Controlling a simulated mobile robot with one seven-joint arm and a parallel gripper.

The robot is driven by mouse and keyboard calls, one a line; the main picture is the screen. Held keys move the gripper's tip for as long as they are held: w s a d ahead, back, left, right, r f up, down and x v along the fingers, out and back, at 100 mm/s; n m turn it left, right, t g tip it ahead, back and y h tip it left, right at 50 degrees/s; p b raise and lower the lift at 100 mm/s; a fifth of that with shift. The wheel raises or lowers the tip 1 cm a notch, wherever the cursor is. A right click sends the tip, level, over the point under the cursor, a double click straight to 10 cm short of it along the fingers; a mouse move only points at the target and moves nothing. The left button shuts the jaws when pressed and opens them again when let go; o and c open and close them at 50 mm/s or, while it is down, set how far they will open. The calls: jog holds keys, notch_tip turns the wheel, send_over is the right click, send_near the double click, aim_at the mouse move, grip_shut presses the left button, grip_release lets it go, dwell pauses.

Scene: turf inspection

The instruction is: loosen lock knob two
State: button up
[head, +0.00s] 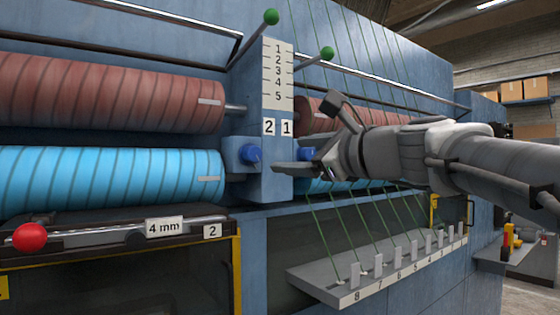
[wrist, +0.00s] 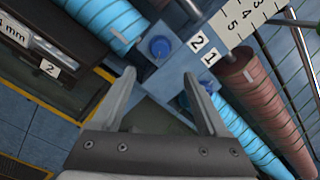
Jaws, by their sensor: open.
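Lock knob two is the blue knob (head: 250,154) on the left side of the blue-grey post, below the label 2 (head: 268,127). It also shows in the wrist view (wrist: 160,47), whole and just beyond my fingertips, roughly centred between them. A second blue knob (head: 306,154) sits below the label 1 (head: 287,128), partly hidden by my gripper. My gripper (head: 283,169) reaches in from the right in front of the post. In the wrist view my gripper (wrist: 159,76) is open and empty, its fingers apart and clear of knob two.
Red rollers (head: 110,95) and light-blue rollers (head: 110,177) lie either side of the post. Two green-tipped levers (head: 271,17) stick out above. A red ball handle (head: 30,237) is at lower left. Green yarns run down to a numbered grey rail (head: 380,270). Space before the post is open.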

jog(key=v, duration=0.5)
jog(key=shift+s+d, duration=0.15)
jog(key=shift+s, duration=0.05)
jog(key=shift+f, duration=0.1)
jog(key=s+d+f+n+g+h, duration=0.2)
jog(key=s+f+n, duration=0.4)
jog(key=f, duration=0.7)
jog(key=s+d+f+n+g+h, duration=0.2)
jog(key=s+f+n+g+h, duration=0.2)
jog(key=f, duration=0.9)
jog(key=s+d+f+n+g+h, duration=0.2)
jog(key=s+f+n+g+h, duration=0.1)
jog(key=s+f+n, duration=0.5)
notch_tip(320, 180, down, 5)
jog(key=n+h, duration=0.1)
jog(key=n, duration=0.2)
jog(key=shift+s+d+n, duration=0.15)
jog(key=shift+s+n, duration=0.05)
jog(key=shift+n, duration=0.1)
jog(key=shift+r, duration=0.15)
jog(key=c, duration=0.4)
jog(key=shift+c, duration=0.2)
